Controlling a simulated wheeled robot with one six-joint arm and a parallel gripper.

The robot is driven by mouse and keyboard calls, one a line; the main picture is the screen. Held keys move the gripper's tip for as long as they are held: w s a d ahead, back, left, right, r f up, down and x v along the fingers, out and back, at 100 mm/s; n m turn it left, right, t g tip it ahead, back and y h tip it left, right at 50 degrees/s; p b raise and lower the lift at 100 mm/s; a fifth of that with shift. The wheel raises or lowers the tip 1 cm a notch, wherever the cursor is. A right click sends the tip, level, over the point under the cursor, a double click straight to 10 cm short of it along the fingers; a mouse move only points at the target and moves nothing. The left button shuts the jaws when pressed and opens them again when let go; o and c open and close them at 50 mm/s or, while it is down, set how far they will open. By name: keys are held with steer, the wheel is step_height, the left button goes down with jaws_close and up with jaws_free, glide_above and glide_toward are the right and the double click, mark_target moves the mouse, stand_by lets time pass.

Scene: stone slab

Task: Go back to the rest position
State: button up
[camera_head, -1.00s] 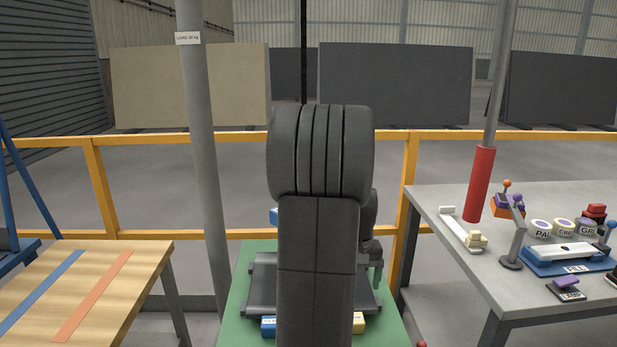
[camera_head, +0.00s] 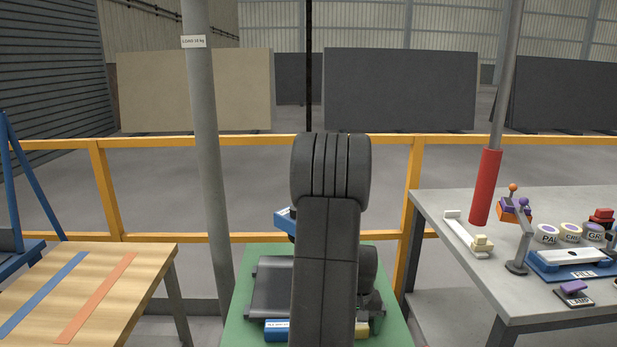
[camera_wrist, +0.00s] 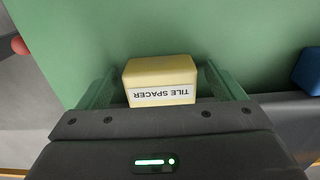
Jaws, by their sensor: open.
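My gripper (camera_wrist: 163,84) is open, with one green finger on each side of the picture in the wrist view. A yellow block labelled TILE SPACER (camera_wrist: 160,76) shows between the fingers, with gaps at its sides. It lies on the green surface (camera_wrist: 250,40). In the head view my dark arm stands in the middle and hides most of the gripper. Part of a yellow block (camera_head: 361,331) shows at the arm's right, on the green table (camera_head: 238,310).
A blue block (camera_head: 276,331) lies left of my arm, by a dark slab (camera_head: 271,287). Another blue object (camera_head: 285,221) shows behind. A wooden table (camera_head: 130,290) stands left. A grey table (camera_head: 460,270) with several items and a red-sleeved pole (camera_head: 486,187) stands right.

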stand_by(0.3)
steer(key=shift+w+r, duration=0.15)
step_height(320, 180, up, 14)
steer(key=f, duration=1.4)
steer(key=shift+s+f, duration=0.25)
steer(key=shift+f, duration=0.05)
steer(key=s, duration=0.4)
steer(key=s+r, duration=0.1)
steer(key=s, duration=0.1)
steer(key=shift+s+d+b, duration=0.1)
steer(key=shift+b, duration=0.25)
step_height(320, 180, up, 13)
steer(key=p, duration=0.1)
